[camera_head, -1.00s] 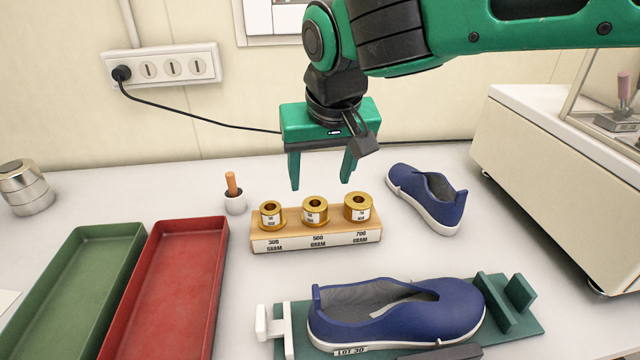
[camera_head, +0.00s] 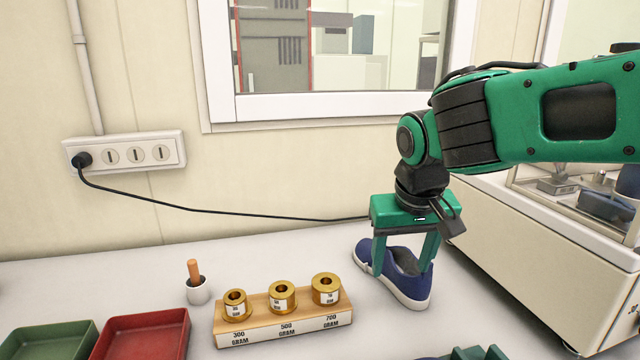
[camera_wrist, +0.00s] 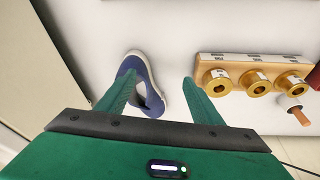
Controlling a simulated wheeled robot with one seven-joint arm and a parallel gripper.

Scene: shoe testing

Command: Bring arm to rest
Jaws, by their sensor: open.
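My gripper (camera_head: 405,262) is open and points down in the head view, in front of or above a blue shoe (camera_head: 408,283) with a white sole. I cannot tell whether the finger touches the shoe. My arm reaches in from the right side of the head view.
A wooden rack (camera_head: 285,325) holds brass weights left of my gripper. A small white cup (camera_head: 198,291) with an orange-handled tool stands beside it. Red (camera_head: 145,335) and green (camera_head: 48,340) trays lie at front left. A large pale machine (camera_head: 545,270) stands close on the right.

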